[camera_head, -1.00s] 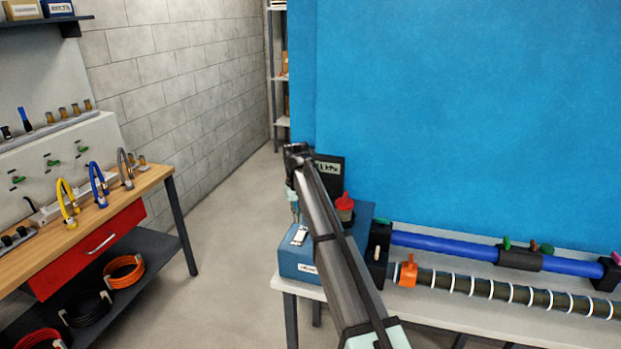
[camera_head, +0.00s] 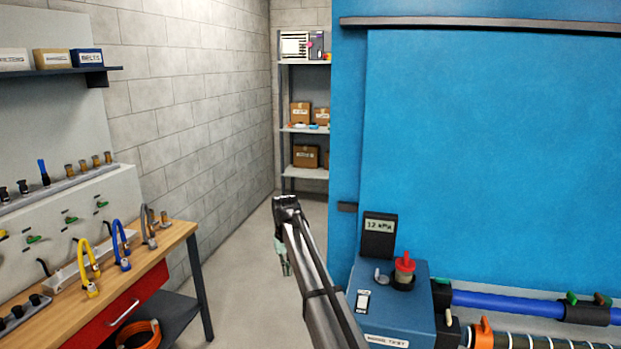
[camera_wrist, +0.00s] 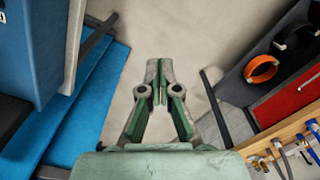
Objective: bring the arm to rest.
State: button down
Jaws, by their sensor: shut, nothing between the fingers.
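My gripper shows in the wrist view (camera_wrist: 159,90) as two green fingers with grey tips that meet, with nothing between them. Bare grey floor lies below the tips. In the head view my arm reaches up from the bottom middle. The gripper (camera_head: 284,262) hangs at its far end, partly hidden by the arm. It is over the open floor between the workbench on the left and the blue test box on the right, apart from both.
The wooden workbench (camera_head: 140,272) with coloured hoses stands left. The blue test box (camera_head: 395,292) with a gauge (camera_head: 379,237) and red knob (camera_head: 404,263) stands close right of my arm. A blue wall panel (camera_head: 490,150) rises behind it. Shelves (camera_head: 305,131) stand at the back.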

jog(key=s+d+f, duration=0.4)
jog(key=s+f, duration=0.4)
jog(key=f, duration=0.4)
jog(key=s+d+f+m+g, duration=0.1)
jog(key=s+d+f, duration=0.4)
jog(key=s+f, duration=0.45)
jog(key=s+d+f, duration=0.4)
jog(key=s+f, duration=0.2)
jog(key=f, duration=0.7)
jog(key=s+d+f+g, duration=0.2)
jog(key=s+f, duration=0.3)
jog(key=s, duration=0.8)
jog(key=s+d+f+m+g+b, duration=0.1)
jog(key=s+d+f, duration=0.4)
jog(key=s, duration=0.8)
jog(key=s+d+f+m+g+b, duration=0.1)
jog(key=s+f, duration=0.5)
jog(key=s, duration=0.7)
jog(key=d+g, duration=0.1)
jog(key=d, duration=0.1)
jog(key=shift+s+d+g, duration=0.4)
